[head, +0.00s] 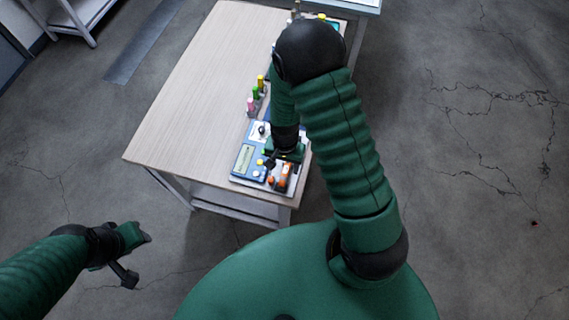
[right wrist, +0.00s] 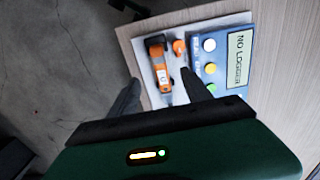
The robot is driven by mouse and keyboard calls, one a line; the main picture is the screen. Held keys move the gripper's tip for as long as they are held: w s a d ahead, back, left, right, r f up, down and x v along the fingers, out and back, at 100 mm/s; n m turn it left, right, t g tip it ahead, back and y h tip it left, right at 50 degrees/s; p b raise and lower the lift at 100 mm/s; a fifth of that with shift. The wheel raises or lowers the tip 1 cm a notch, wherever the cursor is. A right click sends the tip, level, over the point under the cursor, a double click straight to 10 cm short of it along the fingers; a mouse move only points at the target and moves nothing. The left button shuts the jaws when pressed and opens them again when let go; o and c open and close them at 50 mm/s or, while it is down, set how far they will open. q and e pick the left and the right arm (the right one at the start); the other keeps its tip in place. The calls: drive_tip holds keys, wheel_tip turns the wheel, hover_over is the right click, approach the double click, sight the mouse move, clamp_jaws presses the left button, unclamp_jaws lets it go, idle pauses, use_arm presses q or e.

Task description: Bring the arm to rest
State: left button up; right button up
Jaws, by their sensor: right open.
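My right arm reaches over the table. Its gripper (head: 277,158) is open above the table's near right corner. In the right wrist view the two dark fingers (right wrist: 160,77) stand apart, with nothing held between them. An orange and black device (right wrist: 158,68) lies on a pale plate beyond the fingers; it also shows in the head view (head: 285,176). My left gripper (head: 128,256) is off to the left, over the floor and clear of the table.
A blue panel (head: 243,160) with a display and coloured buttons sits beside the orange device. Several coloured bottles (head: 256,94) stand in a row farther back. The left part of the wooden table (head: 190,105) is bare. A white shelf unit (head: 85,18) stands far left.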

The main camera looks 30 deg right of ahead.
drive_tip(key=s+a+r+n+t, duration=0.1)
drive_tip(key=s+a+r+n, duration=0.1)
drive_tip(key=r+n, duration=0.3)
drive_tip(key=s+a+r+n+t, duration=0.1)
drive_tip(key=r+n, duration=0.4)
drive_tip(key=r, duration=0.7)
drive_tip(key=shift+s+a+r+t, duration=0.25)
drive_tip(key=shift+s+a, duration=0.25)
drive_tip(key=shift+a, duration=0.25)
drive_tip(key=shift+s, duration=0.2)
drive_tip(key=shift+w+a, duration=0.15)
